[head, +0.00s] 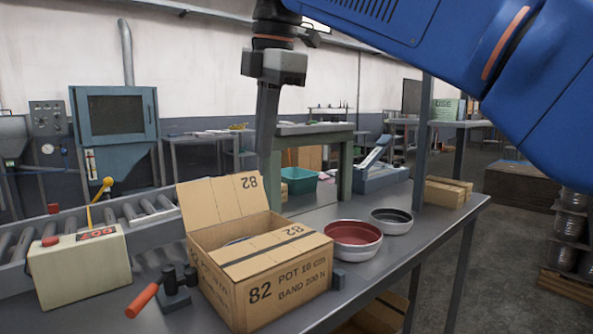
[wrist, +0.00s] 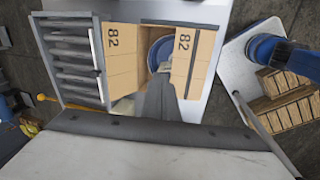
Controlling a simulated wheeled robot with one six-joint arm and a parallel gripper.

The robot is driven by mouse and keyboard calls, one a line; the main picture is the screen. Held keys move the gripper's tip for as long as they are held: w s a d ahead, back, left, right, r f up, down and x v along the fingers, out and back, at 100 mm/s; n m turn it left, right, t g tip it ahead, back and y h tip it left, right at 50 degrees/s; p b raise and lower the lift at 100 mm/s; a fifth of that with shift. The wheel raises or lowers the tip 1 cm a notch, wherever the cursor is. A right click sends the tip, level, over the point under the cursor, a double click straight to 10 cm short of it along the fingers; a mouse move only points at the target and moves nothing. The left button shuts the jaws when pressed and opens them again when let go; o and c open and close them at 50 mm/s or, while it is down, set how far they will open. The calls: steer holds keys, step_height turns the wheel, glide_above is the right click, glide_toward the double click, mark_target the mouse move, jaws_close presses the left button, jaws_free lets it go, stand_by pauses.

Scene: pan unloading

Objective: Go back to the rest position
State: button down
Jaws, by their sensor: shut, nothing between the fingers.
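My gripper (head: 267,122) hangs fingers down from my blue arm, above and behind the open cardboard box in the head view. Its fingers are shut together with nothing between them. In the wrist view the fingers (wrist: 160,100) point toward the box (wrist: 122,62). The box (head: 285,287), marked 82, stands on the metal table with one flap raised. Something blue and round (wrist: 160,54) shows inside the box in the wrist view. A red-lined pan (head: 352,240) and a dark-lined pan (head: 391,221) stand on the table to the right of the box.
A roller conveyor (head: 145,216) runs along the left, with a cream control box (head: 78,265) in front of it. A red-handled clamp (head: 160,292) sits by the box. A green-grey stand (head: 345,165) and a teal bin (head: 300,181) are behind.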

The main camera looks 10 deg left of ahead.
steer(key=d+f+m+t, duration=0.1)
steer(key=d+f+m, duration=0.65)
steer(key=d, duration=0.65)
steer(key=d+f+m+t, duration=0.1)
steer(key=d+f+m, duration=0.7)
steer(key=d, duration=0.6)
steer(key=s+d+f+m, duration=0.3)
steer(key=s+d+f, duration=0.1)
steer(key=f, duration=0.5)
steer(key=s+d+f+m+h, duration=0.1)
steer(key=s+d+f+m, duration=0.3)
steer(key=f, duration=0.5)
steer(key=s+d+f+m+t, duration=0.1)
steer(key=s+d+f+m, duration=0.3)
steer(key=d+f, duration=0.3)
steer(key=shift+s+d+f+h, duration=0.15)
steer(key=shift+s+f+h, duration=0.25)
steer(key=shift+s+f, duration=0.4)
